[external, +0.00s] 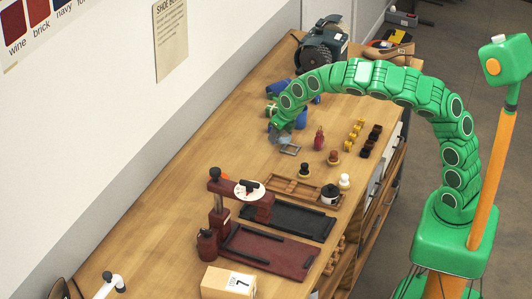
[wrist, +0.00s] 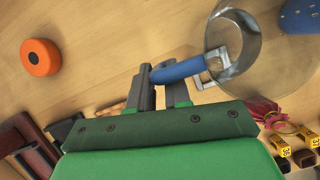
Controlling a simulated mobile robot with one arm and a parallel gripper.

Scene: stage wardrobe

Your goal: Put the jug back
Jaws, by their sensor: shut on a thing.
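The jug (wrist: 240,42) is a clear, rounded vessel with a metal-looking rim and a blue handle (wrist: 182,70). My gripper (wrist: 160,88) is shut on the blue handle, with one finger on each side. In the external view my gripper (external: 275,125) is low over the far part of the bench, and the jug (external: 283,136) shows only as a small grey shape beside it. I cannot tell whether the jug touches the bench.
Blue items (external: 300,119), a magenta item (external: 319,138) and rows of yellow and dark pieces (external: 354,131) stand nearby. An orange roll (wrist: 40,57) lies left in the wrist view. A maroon press (external: 263,250) fills the near bench.

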